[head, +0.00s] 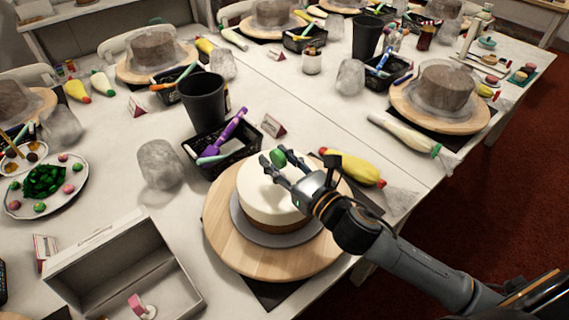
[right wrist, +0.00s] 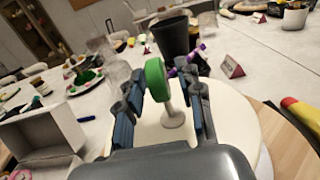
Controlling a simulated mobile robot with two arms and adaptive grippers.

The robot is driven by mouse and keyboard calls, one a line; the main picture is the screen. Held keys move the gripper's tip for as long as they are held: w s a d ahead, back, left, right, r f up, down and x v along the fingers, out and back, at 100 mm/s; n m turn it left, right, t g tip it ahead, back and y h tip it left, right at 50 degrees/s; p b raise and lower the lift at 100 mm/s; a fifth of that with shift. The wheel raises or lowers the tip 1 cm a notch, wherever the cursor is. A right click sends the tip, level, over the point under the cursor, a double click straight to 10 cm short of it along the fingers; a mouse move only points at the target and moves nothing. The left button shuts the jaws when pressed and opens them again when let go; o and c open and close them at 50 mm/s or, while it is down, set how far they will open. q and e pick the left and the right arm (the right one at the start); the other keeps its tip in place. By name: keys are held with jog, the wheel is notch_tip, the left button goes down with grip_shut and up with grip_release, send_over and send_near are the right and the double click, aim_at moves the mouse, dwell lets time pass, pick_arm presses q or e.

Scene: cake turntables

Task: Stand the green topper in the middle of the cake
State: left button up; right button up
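The green topper (head: 278,157) has a round green head, and its pale stem and foot show in the right wrist view (right wrist: 170,108). It stands nearly upright, with its foot seemingly on the white top of the cake (head: 262,198). The cake is on a grey board on a round wooden turntable (head: 225,240). My right gripper (head: 274,163) is over the cake with its fingers on either side of the topper. In the right wrist view the fingers (right wrist: 160,100) are spread, with a gap beside the topper. My left gripper is not in view.
A black basket (head: 215,165) with a purple tool and a dark cup (head: 203,103) stand behind the cake. A yellow piping bag (head: 355,172) lies right of it. An open box (head: 100,255) holds a pink topper (head: 138,304) at front left. A plate (head: 20,210) of decorations lies left.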

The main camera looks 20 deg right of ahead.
jog(key=b+v, duration=0.2)
jog(key=v, duration=1)
jog(key=shift+r, duration=0.2)
jog(key=shift+s+f, duration=0.1)
